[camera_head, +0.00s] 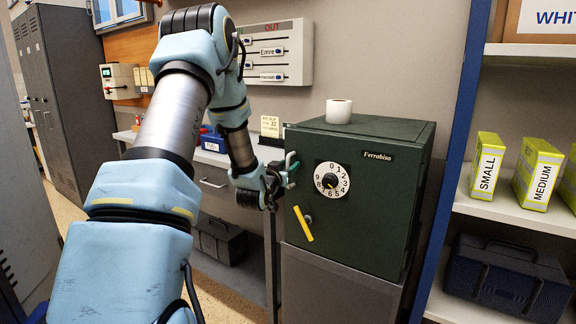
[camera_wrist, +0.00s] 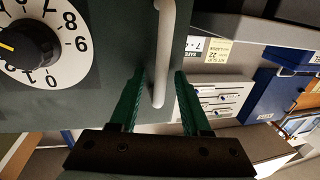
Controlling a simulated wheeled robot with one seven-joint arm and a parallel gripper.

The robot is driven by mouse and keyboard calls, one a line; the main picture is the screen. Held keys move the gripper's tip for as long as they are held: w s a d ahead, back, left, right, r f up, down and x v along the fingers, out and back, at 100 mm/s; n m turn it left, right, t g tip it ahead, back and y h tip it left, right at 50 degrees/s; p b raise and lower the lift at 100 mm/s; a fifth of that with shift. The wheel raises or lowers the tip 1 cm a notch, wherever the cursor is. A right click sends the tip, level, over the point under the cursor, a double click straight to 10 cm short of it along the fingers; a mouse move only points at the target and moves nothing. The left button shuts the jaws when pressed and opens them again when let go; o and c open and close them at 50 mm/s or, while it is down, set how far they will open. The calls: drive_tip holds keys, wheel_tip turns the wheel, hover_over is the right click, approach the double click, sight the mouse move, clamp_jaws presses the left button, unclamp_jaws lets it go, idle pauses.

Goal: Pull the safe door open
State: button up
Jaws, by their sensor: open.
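The dark green safe (camera_head: 400,215) stands on a grey cabinet. Its front door (camera_head: 345,235) looks shut, and the front carries a white number dial (camera_head: 343,190) and a slanted yellow lever (camera_head: 303,224). The dial also shows in the wrist view (camera_wrist: 70,62). A pale bar handle (camera_wrist: 164,45) is on the left part of the door, mostly hidden by my gripper in the head view. My gripper (camera_head: 291,169) is at that edge. In the wrist view its green fingers (camera_wrist: 160,76) are open, one on each side of the handle, with gaps visible.
A white roll (camera_head: 339,111) sits on top of the safe. A blue-framed shelf (camera_head: 520,215) with yellow boxes stands close on the right. A desk (camera_head: 200,155) is behind my arm on the left, with a dark case (camera_head: 220,243) below it.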

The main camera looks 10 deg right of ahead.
clamp_jaws()
idle(0.3)
idle(1.1)
